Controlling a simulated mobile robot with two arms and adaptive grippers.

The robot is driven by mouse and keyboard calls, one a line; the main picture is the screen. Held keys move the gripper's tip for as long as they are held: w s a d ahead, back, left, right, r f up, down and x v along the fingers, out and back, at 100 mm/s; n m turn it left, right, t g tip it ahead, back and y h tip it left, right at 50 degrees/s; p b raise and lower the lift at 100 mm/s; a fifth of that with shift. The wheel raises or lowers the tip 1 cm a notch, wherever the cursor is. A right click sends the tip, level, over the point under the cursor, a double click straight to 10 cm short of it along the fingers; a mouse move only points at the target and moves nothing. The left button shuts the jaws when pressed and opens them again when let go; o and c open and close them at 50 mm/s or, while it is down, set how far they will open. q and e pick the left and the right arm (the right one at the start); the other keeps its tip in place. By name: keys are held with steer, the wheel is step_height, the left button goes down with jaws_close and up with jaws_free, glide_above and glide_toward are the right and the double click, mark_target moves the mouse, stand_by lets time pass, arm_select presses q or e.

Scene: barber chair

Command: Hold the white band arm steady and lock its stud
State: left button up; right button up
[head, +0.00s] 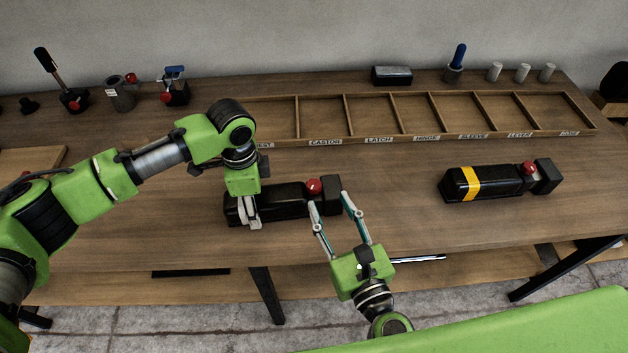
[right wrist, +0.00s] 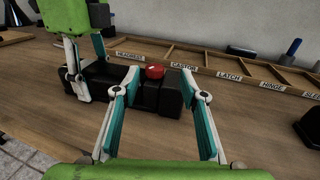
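A black chair arm (head: 285,199) lies on the bench with a red stud (head: 314,187) on top near its right end. I see no white band clearly; the left gripper covers that part. My left gripper (head: 248,212) reaches down from above and its fingers straddle the arm's left part, seemingly closed on its sides. In the right wrist view the same arm (right wrist: 110,84) and red stud (right wrist: 155,72) lie ahead, between the fingers in the picture. My right gripper (head: 329,199) is open and empty at the near side of the stud end. I cannot tell whether its tips touch.
A second black arm with a yellow band (head: 471,183) and red stud lies at the right. A labelled wooden compartment tray (head: 420,138) spans the back. Clamps and small tools (head: 120,94) stand at the back left. The bench between the two arms is clear.

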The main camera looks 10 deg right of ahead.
mark_target(316, 190)
steer(key=s, duration=0.1)
steer(key=s+f, duration=0.1)
steer(key=s, duration=0.1)
steer(key=shift+s+d+f+y, duration=0.15)
steer(key=shift+d+f+y, duration=0.05)
steer(key=shift+f+y, duration=0.1)
steer(key=x, duration=1.1)
steer(key=shift+w+a+r, duration=0.1)
steer(key=shift+w+a, duration=0.05)
steer(key=shift+w, duration=0.25)
jaws_close()
